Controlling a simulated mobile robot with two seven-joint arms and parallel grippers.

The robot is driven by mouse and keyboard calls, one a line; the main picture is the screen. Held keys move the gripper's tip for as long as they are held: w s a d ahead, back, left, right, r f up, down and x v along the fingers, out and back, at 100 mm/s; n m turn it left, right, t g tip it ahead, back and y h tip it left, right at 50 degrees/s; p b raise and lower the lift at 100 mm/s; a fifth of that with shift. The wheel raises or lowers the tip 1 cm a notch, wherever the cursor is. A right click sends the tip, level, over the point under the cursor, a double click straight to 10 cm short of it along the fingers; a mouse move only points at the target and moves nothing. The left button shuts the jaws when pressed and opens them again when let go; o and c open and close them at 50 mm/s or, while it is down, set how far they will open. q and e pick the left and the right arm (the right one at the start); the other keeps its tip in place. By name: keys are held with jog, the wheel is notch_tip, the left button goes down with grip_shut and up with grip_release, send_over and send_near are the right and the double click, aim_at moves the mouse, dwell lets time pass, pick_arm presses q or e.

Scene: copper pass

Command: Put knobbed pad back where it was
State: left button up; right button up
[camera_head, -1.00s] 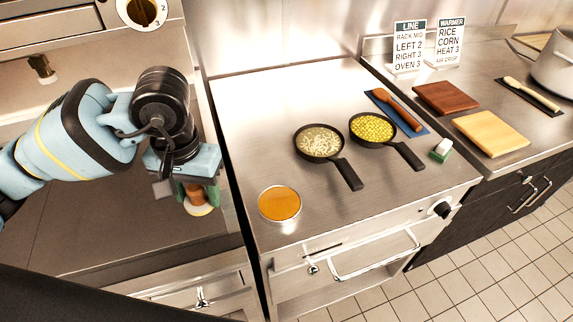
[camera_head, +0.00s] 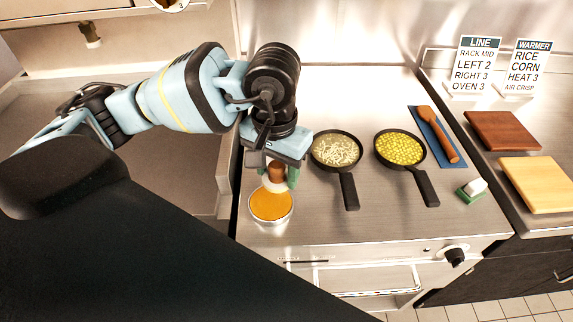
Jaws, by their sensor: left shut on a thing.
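My left gripper (camera_head: 276,175) is shut on the knobbed pad. The pad has a brown knob (camera_head: 277,172) and a pale round base below it; the fingers hide part of it. The gripper holds it above the steel worktop, just behind and partly over the rim of a round metal container with an orange top (camera_head: 270,205). I cannot tell whether the pad touches the container. My right gripper is not in view.
Pans of rice (camera_head: 336,149) and corn (camera_head: 399,148) stand to the right, handles toward the front. A wooden spoon (camera_head: 440,135) lies on a blue mat. A green-and-white block (camera_head: 471,190), two boards (camera_head: 503,131) (camera_head: 541,184) and signs (camera_head: 478,66) are further right.

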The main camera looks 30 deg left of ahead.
pick_arm(q)
jog(key=shift+w, duration=0.1)
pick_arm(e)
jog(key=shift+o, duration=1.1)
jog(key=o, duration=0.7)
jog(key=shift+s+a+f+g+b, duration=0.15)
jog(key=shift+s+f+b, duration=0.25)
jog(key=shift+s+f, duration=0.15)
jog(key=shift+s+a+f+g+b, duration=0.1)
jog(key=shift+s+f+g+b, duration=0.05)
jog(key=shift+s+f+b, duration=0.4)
pick_arm(q)
jog(key=shift+w+a+f+n+b, duration=0.55)
jog(key=shift+w+a+n, duration=3.6)
jog(key=shift+w+n, duration=1)
notch_tip(320, 180, down, 5)
jog(key=shift+r, duration=0.1)
jog(key=shift+f, duration=0.35)
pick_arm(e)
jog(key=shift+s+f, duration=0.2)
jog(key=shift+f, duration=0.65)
pick_arm(q)
jog(key=shift+f, duration=1.75)
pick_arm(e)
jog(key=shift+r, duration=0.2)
